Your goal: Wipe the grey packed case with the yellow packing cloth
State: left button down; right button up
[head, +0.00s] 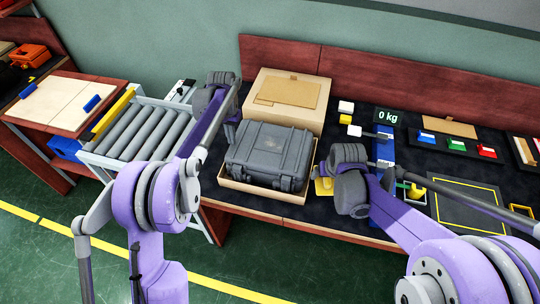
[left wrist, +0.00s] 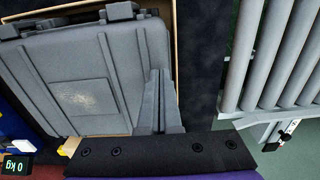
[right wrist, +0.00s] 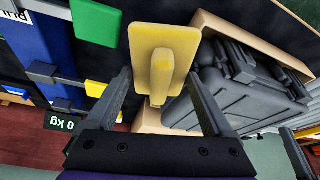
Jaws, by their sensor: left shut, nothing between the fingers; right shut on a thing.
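The grey packed case (head: 268,155) lies closed in a shallow tan tray (head: 262,196). Its lid also shows in the left wrist view (left wrist: 50,70), with a pale smudge on its panel. My left gripper (left wrist: 158,75) is shut and empty over the case's side; in the head view it is by the case's left end. The yellow packing cloth (right wrist: 160,35) is a flat pad with a raised ridge. My right gripper (right wrist: 160,80) has it between its fingers, to the right of the case. In the head view only a bit of the cloth (head: 323,186) shows beside my right gripper.
A tan box (head: 290,95) stands behind the case. A roller conveyor (head: 140,128) is to the left. A scale display reading 0 kg (head: 387,116), small coloured blocks and a blue piece are on the right. A dark mat with a yellow outline (head: 470,205) lies further right.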

pick_arm(q)
jog(key=shift+f, duration=0.4)
pick_arm(e)
jog(key=shift+s+f, duration=0.1)
jog(key=shift+f, duration=0.2)
pick_arm(q)
jog(key=shift+r, duration=0.15)
pick_arm(e)
jog(key=shift+r, duration=0.1)
pick_arm(q)
jog(key=shift+r+p, duration=0.95)
jog(key=shift+r, duration=2)
pick_arm(e)
jog(key=shift+w+r, duration=0.25)
jog(key=shift+r, duration=0.35)
jog(key=shift+w+r, duration=0.3)
jog(key=shift+r, duration=0.3)
jog(key=shift+w+r, duration=0.25)
jog(key=shift+r, duration=0.35)
jog(key=shift+w+r+p, duration=0.3)
jog(key=shift+r, duration=0.25)
pick_arm(q)
notch_tip(320, 180, up, 12)
